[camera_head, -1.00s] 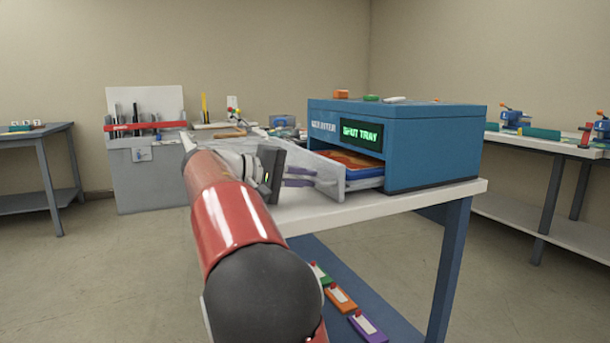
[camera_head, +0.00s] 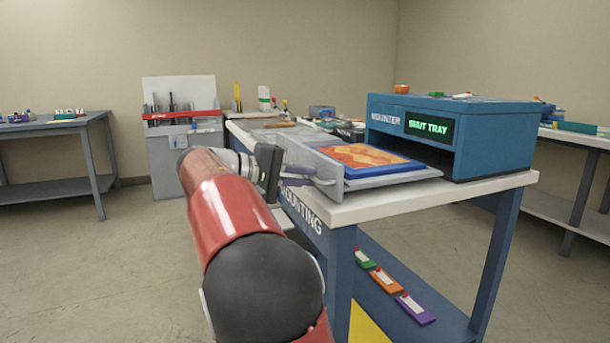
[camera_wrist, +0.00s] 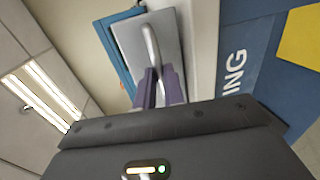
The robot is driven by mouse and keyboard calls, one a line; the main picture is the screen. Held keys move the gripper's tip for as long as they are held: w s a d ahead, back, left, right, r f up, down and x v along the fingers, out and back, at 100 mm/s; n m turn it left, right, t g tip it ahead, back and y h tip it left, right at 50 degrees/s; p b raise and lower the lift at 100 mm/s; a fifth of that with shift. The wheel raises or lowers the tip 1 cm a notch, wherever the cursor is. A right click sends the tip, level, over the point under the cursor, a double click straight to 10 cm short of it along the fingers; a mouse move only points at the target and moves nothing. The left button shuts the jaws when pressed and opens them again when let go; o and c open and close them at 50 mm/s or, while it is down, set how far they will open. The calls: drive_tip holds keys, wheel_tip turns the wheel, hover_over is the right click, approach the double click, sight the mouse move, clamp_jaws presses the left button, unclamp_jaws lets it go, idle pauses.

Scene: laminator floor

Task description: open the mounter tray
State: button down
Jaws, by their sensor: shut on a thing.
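The mounter (camera_head: 495,143) is a blue box on the white-topped table, with a green lit display (camera_head: 429,128) that appears to read "SHUT TRAY". Its grey tray (camera_head: 385,180) is slid far out of the front and carries an orange patterned sheet on a blue base (camera_head: 362,157). My gripper (camera_head: 308,178) is at the tray's front panel, with its purple fingers shut on the handle. In the wrist view the fingers (camera_wrist: 159,86) close around the pale curved handle (camera_wrist: 150,45) on the grey front panel (camera_wrist: 135,35). The fingertips are partly hidden in the head view.
The mounting table (camera_head: 440,199) has small tools behind the tray and labelled coloured blocks (camera_head: 385,283) on its lower shelf. A grey tool cabinet (camera_head: 183,155) stands at the back, and another table (camera_head: 50,128) at the left. Floor at the left is clear.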

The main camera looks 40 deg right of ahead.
drive_tip(key=shift+w+a, duration=0.1)
drive_tip(key=shift+a, duration=0.1)
drive_tip(key=c, duration=1.5)
unclamp_jaws()
drive_tip(key=v, duration=0.8)
drive_tip(key=shift+d, duration=0.1)
drive_tip(key=s+a+f+n+t+y, duration=0.25)
drive_tip(key=s+f+t+y, duration=0.35)
drive_tip(key=s+f, duration=0.45)
drive_tip(key=s+a+f+t+y, duration=0.3)
drive_tip(key=s+a+f+y, duration=0.6)
drive_tip(key=s+a+f, duration=0.4)
drive_tip(key=shift+s+a+f, duration=0.25)
drive_tip(key=shift+s+a, duration=0.15)
drive_tip(key=shift+a, duration=0.15)
